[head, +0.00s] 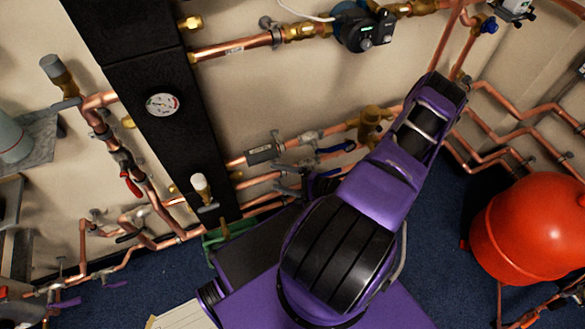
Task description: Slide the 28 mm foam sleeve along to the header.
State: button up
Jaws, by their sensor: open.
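A short dark grey sleeve (263,154) with a pale label sits around a copper pipe in the middle of the head view. It looks like the foam sleeve; its size cannot be read. The header (150,70) looks to be the tall black column with a round gauge, left of the sleeve. A short length of bare copper shows between the sleeve and the column. My purple and black arm (385,185) reaches up in front of the pipes, right of the sleeve. My gripper cannot be made out; the arm hides that area.
Valves with blue handles (336,147) stand right of the sleeve, close to my arm. A pump (362,27) is on the upper pipe. A red vessel (535,230) stands at the right. Pipes with a red-handled valve (131,184) run left of the column. Blue floor shows between.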

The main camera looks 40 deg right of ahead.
aim_at(238, 163)
jog(key=w+f+m+t+h+b, duration=0.1)
jog(key=w, duration=0.4)
jog(key=w+a+f+m+h, duration=0.1)
jog(key=w, duration=0.4)
jog(key=w+a+f+m+t+h+b, duration=0.1)
jog(key=w, duration=0.4)
jog(key=shift+w+a+f+m+t+h+b, duration=0.25)
jog(key=shift+w+m+t+h+b, duration=0.05)
jog(key=shift+m+h, duration=0.1)
jog(key=c, duration=1.3)
jog(key=shift+c, duration=0.2)
jog(key=shift+a, duration=0.15)
jog(key=shift+w+a+p, duration=0.25)
jog(key=shift+a+p, duration=0.55)
jog(key=shift+a, duration=0.5)
jog(key=shift+w+a+p, duration=0.25)
jog(key=shift+a+p, duration=0.55)
jog(key=shift+a, duration=0.5)
jog(key=o, duration=1.4)
jog(key=shift+d, duration=0.15)
